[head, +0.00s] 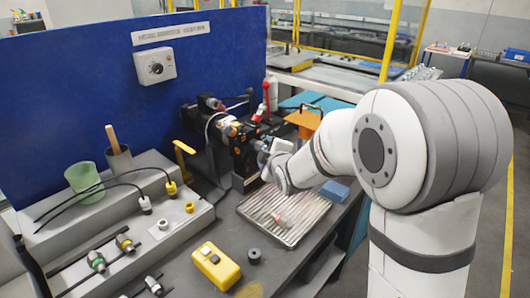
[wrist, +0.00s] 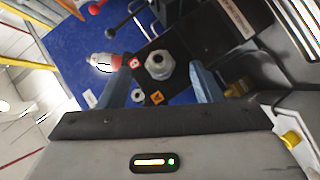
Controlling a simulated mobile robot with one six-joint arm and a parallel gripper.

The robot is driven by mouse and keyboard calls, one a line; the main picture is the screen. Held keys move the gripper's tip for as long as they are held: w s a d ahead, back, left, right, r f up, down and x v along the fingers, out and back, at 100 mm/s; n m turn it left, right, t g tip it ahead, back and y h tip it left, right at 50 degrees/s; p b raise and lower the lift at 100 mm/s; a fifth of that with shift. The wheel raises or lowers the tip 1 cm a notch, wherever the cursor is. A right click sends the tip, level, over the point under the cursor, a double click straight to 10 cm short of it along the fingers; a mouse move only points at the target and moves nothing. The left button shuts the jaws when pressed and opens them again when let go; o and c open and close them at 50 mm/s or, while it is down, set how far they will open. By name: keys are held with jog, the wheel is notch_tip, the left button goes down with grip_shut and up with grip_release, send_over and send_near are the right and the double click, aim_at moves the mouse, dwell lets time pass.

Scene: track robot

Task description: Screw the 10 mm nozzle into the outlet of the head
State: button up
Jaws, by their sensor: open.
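The head is a dark machine block (head: 243,150) in front of the blue panel. In the wrist view its black face (wrist: 180,38) carries red and orange letter labels. A metallic hex fitting with a round opening (wrist: 159,65) shows on that face, between my fingers; I cannot tell whether it is the 10 mm nozzle or the outlet itself. A smaller fitting (wrist: 138,95) sits below it. My gripper (wrist: 160,78) is open, with a blue finger on either side of the hex fitting and visible gaps. In the head view my gripper (head: 267,160) is close to the machine, its fingertips unclear.
A slotted metal tray (head: 300,232) lies below my gripper with a reddish item (head: 281,218) on it. A grey stepped rack (head: 165,240) at left holds several fittings. A yellow box (head: 216,266) and black ring (head: 254,256) are on the bench. A red-handled lever (head: 266,92) rises behind.

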jog(key=shift+b+v, duration=0.4)
jog(key=shift+v, duration=2.35)
jog(key=shift+c, duration=0.5)
